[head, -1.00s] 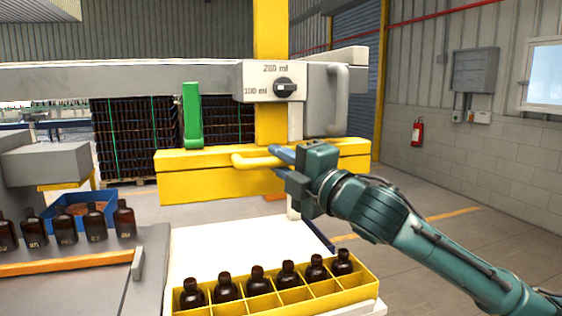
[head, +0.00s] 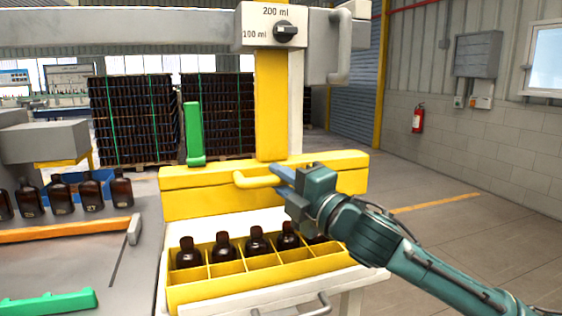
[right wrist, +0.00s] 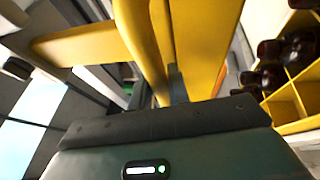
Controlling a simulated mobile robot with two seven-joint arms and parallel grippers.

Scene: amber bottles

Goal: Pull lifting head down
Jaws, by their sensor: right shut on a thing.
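The yellow lifting head (head: 210,191) is a wide horizontal beam on a yellow vertical post (head: 271,105), with a curved yellow handle (head: 255,181) on its front. My right gripper (head: 284,178) is shut on this handle near its right end. In the right wrist view the yellow handle (right wrist: 145,45) runs down into the jaws, whose fingertips are mostly hidden. The beam stands just behind and above a yellow divided crate (head: 235,288) of dark brown bottles (head: 222,246). My left gripper is not seen.
A grey panel with a 100/200 ml knob (head: 285,31) is above. A green handle (head: 194,135) rises behind the beam. More brown bottles (head: 62,196) stand at left behind an orange rail (head: 60,231). Open floor lies to the right.

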